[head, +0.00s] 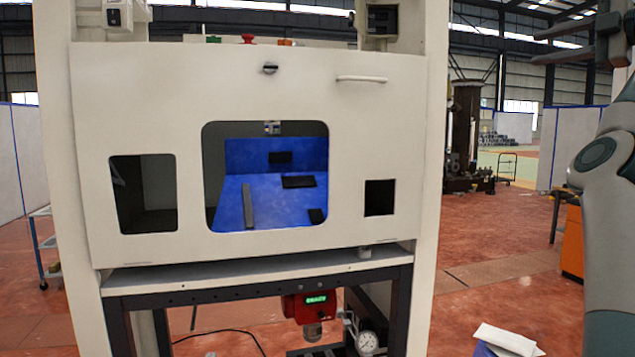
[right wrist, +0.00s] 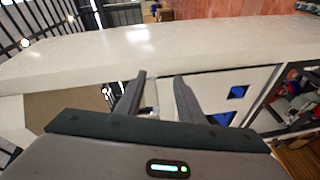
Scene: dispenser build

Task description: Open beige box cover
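The beige box cover (head: 230,90) is the upright front panel of a machine, with a large window and two smaller openings. It looks closed. A pale bar handle (head: 361,79) sits at its upper right and a dark knob (head: 269,68) near its top middle. My right gripper (head: 545,46) is raised at the upper right edge of the head view, well to the right of the cover and touching nothing. In the right wrist view its two fingers (right wrist: 158,90) stand apart with nothing held between them. My left gripper is not in view.
Beige posts (head: 432,180) flank the cover. Through the window a blue interior (head: 270,190) shows. Below are a red device with a green display (head: 316,300) and a round gauge (head: 367,341). An orange cabinet (head: 572,240) stands right. The space between post and right arm looks free.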

